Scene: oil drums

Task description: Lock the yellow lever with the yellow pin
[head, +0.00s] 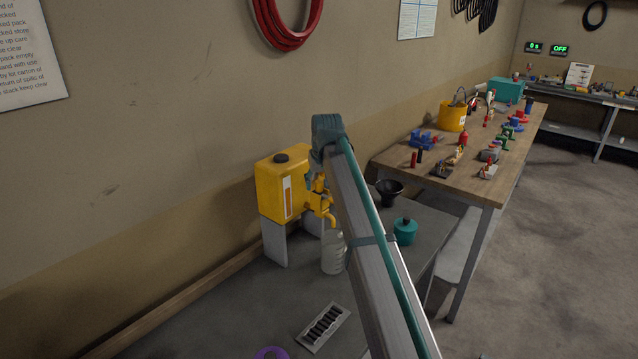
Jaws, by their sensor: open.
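A yellow tank (278,188) with a black cap stands on grey supports against the wall, left of centre. Yellow fittings and a spout (328,217) stick out from its right side. The yellow lever seems to be among these fittings, but it is small and partly covered by my arm. I cannot pick out the yellow pin. My gripper (314,172) hangs from the teal end of my arm, in the picture just above and beside the fittings. It is open. Its fingertips are mostly hidden, and I cannot tell whether they touch anything.
A clear bottle (333,253) stands below the spout. A black funnel (389,190) and a teal canister (405,231) are right of my arm. A slotted grey tray (323,327) and a purple ring (271,353) lie in front. A cluttered wooden workbench (400,159) stands behind.

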